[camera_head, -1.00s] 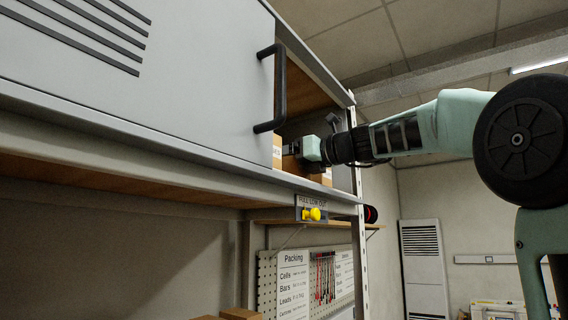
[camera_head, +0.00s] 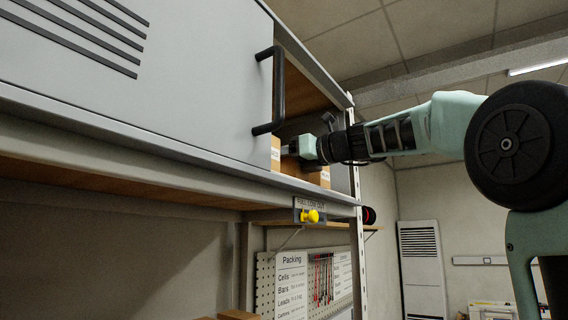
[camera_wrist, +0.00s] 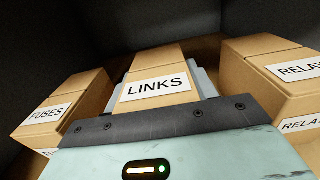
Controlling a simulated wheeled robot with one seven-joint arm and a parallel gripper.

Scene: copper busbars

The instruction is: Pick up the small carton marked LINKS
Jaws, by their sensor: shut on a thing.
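The small carton marked LINKS (camera_wrist: 157,65) is in the middle of the wrist view, between two other cartons. My gripper (camera_wrist: 160,90) is shut on it, with a grey finger showing at each side of the carton. In the head view my gripper (camera_head: 300,148) reaches into the open right end of the cabinet. The LINKS carton cannot be told apart there. The carton's lower part is hidden behind my gripper's body in the wrist view.
A carton marked FUSES (camera_wrist: 62,110) stands to the left and a carton marked RELAYS (camera_wrist: 270,78) close on the right. The grey sliding door (camera_head: 150,70) with its black handle (camera_head: 272,90) covers the cabinet's left part. A yellow knob (camera_head: 309,216) sits below the shelf edge.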

